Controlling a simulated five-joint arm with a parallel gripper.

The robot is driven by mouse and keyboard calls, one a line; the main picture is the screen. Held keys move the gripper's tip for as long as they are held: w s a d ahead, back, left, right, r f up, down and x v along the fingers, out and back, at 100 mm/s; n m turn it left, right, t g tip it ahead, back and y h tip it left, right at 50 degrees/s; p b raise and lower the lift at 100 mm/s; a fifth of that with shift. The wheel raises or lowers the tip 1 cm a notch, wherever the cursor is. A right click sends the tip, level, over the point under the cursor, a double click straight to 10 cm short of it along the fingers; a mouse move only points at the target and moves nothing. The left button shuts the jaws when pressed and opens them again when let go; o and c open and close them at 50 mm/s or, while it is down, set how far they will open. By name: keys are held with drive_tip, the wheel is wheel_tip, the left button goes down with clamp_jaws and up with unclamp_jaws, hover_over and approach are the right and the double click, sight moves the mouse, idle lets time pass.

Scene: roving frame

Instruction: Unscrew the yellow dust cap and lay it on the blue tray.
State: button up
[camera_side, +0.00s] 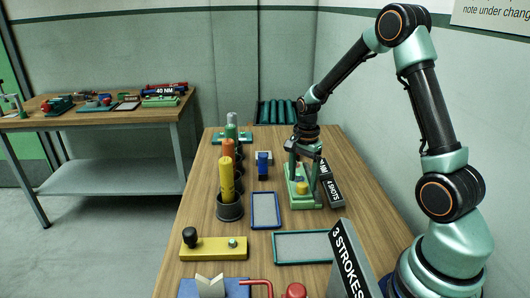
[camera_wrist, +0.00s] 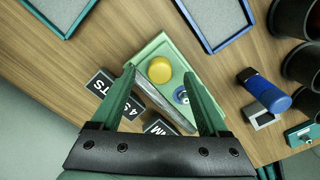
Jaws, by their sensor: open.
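The yellow dust cap (camera_side: 302,188) sits on a green block (camera_side: 303,205) on the table. In the wrist view the cap (camera_wrist: 160,69) is a plain round disc near one end of the block (camera_wrist: 157,47). My gripper (camera_wrist: 158,72) is open and empty, its fingertips apart on either side of the cap in that view. In the side view my gripper (camera_side: 304,172) points down over the block; whether it touches the cap cannot be told. The blue tray (camera_side: 266,228), blue-rimmed with a grey floor, lies empty left of the block. Its rim also shows in the wrist view (camera_wrist: 232,39).
A teal-rimmed tray (camera_side: 300,263) lies in front of the block. Black labels (camera_side: 335,190) stand right beside it. A blue cylinder (camera_side: 263,160) stands behind the blue tray. Coloured cylinders in black cups (camera_side: 230,208) line the left side. A large sign (camera_side: 347,262) stands in front.

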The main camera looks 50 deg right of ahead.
drive_tip(key=shift+f, duration=0.7)
clamp_jaws()
drive_tip(key=n, duration=1.5)
drive_tip(key=shift+n, duration=0.3)
drive_tip(key=n, duration=0.5)
drive_tip(key=shift+r, duration=0.1)
drive_tip(key=n, duration=0.7)
